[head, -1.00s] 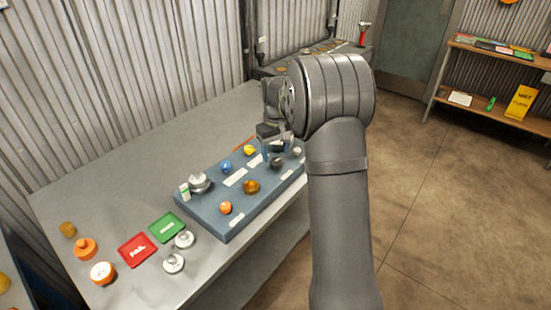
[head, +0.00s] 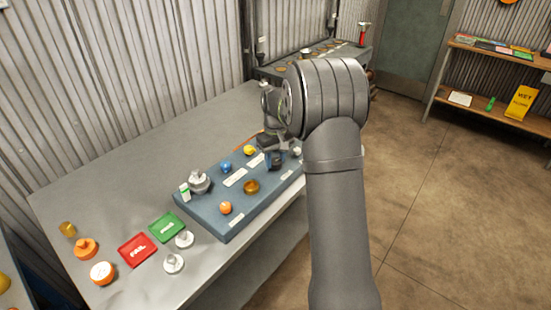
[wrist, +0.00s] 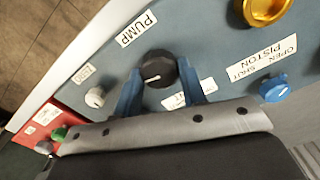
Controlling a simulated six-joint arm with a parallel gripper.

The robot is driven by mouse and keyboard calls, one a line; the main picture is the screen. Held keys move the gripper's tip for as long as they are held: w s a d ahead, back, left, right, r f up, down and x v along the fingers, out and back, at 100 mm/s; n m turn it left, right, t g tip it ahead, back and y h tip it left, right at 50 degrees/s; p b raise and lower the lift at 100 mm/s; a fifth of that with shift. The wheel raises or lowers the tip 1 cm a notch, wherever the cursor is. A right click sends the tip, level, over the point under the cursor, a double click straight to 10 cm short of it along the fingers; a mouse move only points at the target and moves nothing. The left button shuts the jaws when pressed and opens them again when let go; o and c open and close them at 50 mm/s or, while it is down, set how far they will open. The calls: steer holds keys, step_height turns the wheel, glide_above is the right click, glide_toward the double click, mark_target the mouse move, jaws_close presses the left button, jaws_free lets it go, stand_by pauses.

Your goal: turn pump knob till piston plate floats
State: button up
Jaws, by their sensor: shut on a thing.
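The black pump knob (wrist: 155,72) sits on the blue-grey panel beside the PUMP label (wrist: 138,28). My gripper (wrist: 160,68) has its blue fingers on either side of the knob and is shut on it. The knob's pale pointer line shows toward the left. A blue knob (wrist: 273,89) stands by the OPEN, SHUT, PISTON label (wrist: 266,60). A round brass piece (head: 251,187) is on the panel; I cannot tell whether it is the piston plate or whether anything floats.
The panel (head: 228,232) also bears an orange knob (head: 225,207), a yellow knob (head: 249,150) and a silver fitting (head: 199,182). Red (head: 137,249) and green (head: 167,227) trays lie to its left. The grey table (head: 110,190) is clear behind.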

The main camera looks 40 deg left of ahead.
mark_target(276, 160)
steer(key=shift+m, duration=1.2)
steer(key=o, duration=1)
steer(key=shift+r, duration=0.15)
step_height(276, 160, up, 17)
steer(key=shift+r, duration=0.1)
step_height(276, 160, down, 18)
steer(key=shift+r, duration=0.25)
